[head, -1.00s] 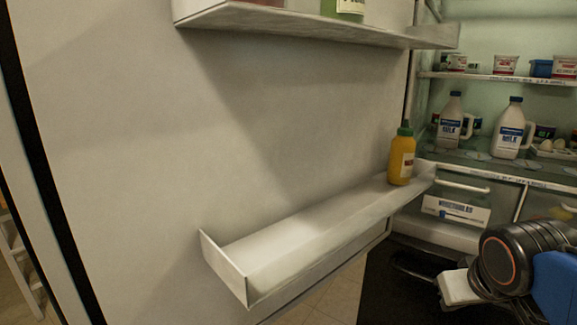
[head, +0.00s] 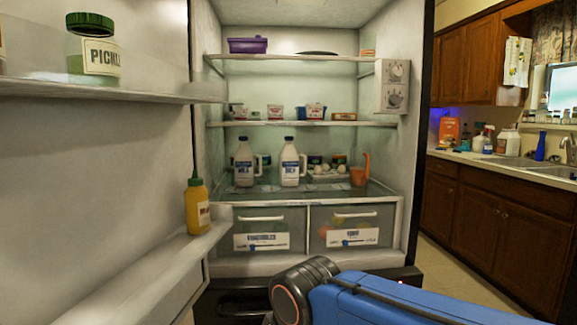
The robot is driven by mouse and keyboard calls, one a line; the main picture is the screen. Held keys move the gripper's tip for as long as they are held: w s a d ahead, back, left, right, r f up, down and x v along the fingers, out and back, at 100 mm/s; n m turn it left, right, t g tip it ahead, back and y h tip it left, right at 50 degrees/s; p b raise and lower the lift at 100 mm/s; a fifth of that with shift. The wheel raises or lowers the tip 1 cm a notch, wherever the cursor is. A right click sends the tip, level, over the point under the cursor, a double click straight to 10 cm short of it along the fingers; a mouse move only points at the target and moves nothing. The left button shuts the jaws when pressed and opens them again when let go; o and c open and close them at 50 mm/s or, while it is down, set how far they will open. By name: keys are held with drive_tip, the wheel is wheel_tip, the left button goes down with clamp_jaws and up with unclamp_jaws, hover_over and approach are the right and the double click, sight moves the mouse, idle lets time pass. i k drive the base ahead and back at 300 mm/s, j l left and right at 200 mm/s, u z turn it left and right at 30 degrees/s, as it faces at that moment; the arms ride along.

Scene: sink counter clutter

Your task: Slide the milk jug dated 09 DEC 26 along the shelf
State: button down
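Two white milk jugs with dark caps and blue-and-white labels stand upright inside the open fridge, on the shelf (head: 225,193) above the drawers. One is the left milk jug (head: 244,168); the other is the right milk jug (head: 290,168), a short gap away. Each has its handle on its right side. The dates are too small to read, so I cannot tell which is 09 DEC 26. My blue arm with its black joint shows at the bottom, in front of the fridge. My gripper is out of view.
Egg tray (head: 327,177), dark cups and an orange cup (head: 358,176) stand right of the jugs. Small tubs (head: 274,112) fill the shelf above. The open door at left holds a mustard bottle (head: 197,207) and pickle jar (head: 94,50). The shelf front looks clear.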

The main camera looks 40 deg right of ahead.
sight(288, 157)
drive_tip(key=i+j, duration=0.1)
drive_tip(key=i, duration=0.35)
drive_tip(key=z, duration=2.2)
